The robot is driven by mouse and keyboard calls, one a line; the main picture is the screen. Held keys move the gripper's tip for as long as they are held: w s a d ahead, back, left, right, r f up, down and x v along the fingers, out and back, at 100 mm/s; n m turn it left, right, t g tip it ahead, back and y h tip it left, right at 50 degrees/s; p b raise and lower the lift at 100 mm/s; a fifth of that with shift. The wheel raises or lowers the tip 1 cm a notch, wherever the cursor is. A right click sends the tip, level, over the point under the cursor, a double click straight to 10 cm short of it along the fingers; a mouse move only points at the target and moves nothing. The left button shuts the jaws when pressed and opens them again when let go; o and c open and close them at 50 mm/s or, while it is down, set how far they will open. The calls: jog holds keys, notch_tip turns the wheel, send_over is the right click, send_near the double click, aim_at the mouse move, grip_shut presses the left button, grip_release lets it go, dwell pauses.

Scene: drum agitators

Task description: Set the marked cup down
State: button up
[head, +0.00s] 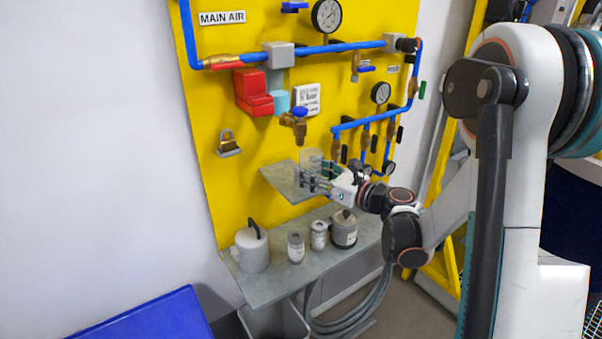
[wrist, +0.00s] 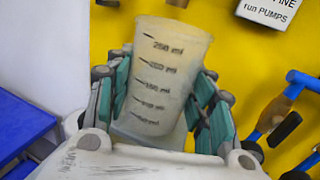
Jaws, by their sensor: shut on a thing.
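The marked cup (wrist: 172,50) is a translucent beaker with printed ml lines. It stands nearly upright, slightly tilted in the wrist view, between the green-padded fingers of my gripper (wrist: 166,95). In the head view the cup (head: 311,160) is faint and partly hidden by the fingers. My gripper (head: 314,181) is shut on it, at the small upper grey shelf (head: 277,178) on the yellow panel. I cannot tell whether the cup's base touches this shelf.
A brass tap with a blue handle (head: 299,112) is above the small shelf. The lower shelf (head: 262,289) holds a grey canister (head: 251,252), two small labelled jars (head: 296,248) and a dark-banded pot (head: 344,230). Blue pipes and valves (head: 365,122) are at the right.

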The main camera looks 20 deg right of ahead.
jog(key=w, duration=0.1)
jog(key=w+a+f, duration=0.1)
jog(key=w+a+b, duration=0.1)
jog(key=shift+a+f, duration=0.1)
jog(key=shift+f, duration=0.2)
jog(key=shift+s, duration=0.1)
jog(key=shift+f, duration=0.1)
jog(key=o, duration=0.8)
jog(key=p+v, duration=0.1)
jog(key=v, duration=1.1)
